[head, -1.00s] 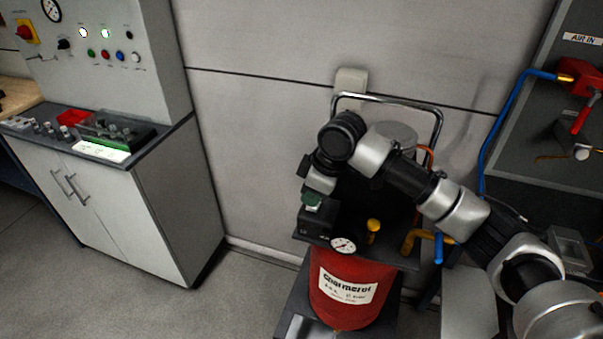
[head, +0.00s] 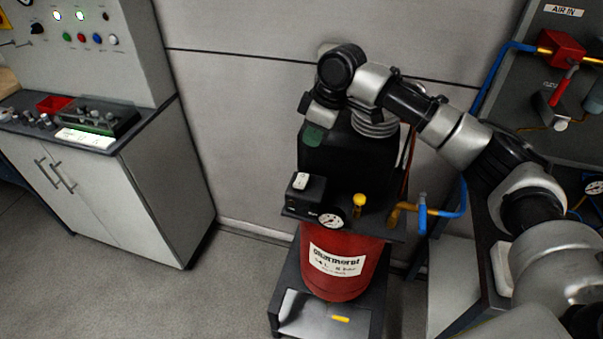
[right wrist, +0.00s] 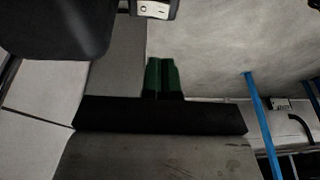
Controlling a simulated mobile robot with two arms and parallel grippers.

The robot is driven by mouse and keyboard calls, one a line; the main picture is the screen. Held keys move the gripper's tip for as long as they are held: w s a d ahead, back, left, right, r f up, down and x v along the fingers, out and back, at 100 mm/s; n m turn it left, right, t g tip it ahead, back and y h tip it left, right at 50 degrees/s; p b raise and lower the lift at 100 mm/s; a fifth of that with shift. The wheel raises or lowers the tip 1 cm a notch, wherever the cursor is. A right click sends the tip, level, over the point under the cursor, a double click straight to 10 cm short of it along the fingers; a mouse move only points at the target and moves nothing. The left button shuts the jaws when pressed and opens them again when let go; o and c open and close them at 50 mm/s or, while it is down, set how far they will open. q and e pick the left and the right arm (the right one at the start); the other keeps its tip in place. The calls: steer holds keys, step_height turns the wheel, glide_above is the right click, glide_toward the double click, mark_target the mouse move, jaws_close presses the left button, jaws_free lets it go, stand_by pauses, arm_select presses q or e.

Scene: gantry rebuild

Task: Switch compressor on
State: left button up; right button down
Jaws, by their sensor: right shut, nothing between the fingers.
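The compressor has a red tank (head: 343,262) with a label, a black motor housing (head: 345,160) and a small gauge (head: 331,221). A black switch box (head: 309,193) sits on its front left, with a white rocker switch (head: 301,181) on top. The rocker also shows at the top of the right wrist view (right wrist: 157,9); I cannot tell which way it is tipped. My right gripper (head: 313,135) is above the box, apart from the switch. Its green fingertips (right wrist: 162,77) are together and hold nothing. My left gripper is not in view.
A yellow-topped knob (head: 359,201) and a blue-handled valve (head: 424,213) stand right of the switch box. A grey cabinet (head: 110,205) with a control panel stands at left. A panel with an AIR IN sign (head: 562,10) is at right. The floor between cabinet and compressor is free.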

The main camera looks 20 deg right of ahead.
mark_target(299, 183)
steer(key=p+x, duration=0.1)
steer(key=x, duration=0.2)
steer(key=p+x, duration=0.1)
steer(key=x, duration=0.6)
steer(key=shift+s+d+f+p, duration=0.15)
steer(key=shift+s+f+p, duration=0.2)
steer(key=shift+f, duration=0.75)
steer(key=shift+s+f+h+p, duration=0.2)
steer(key=shift+h+p, duration=0.1)
steer(key=shift+p, duration=0.2)
steer(key=shift+w, duration=0.15)
steer(key=shift+w+d+r, duration=0.2)
steer(key=shift+w+d, duration=0.15)
steer(key=shift+w, duration=0.25)
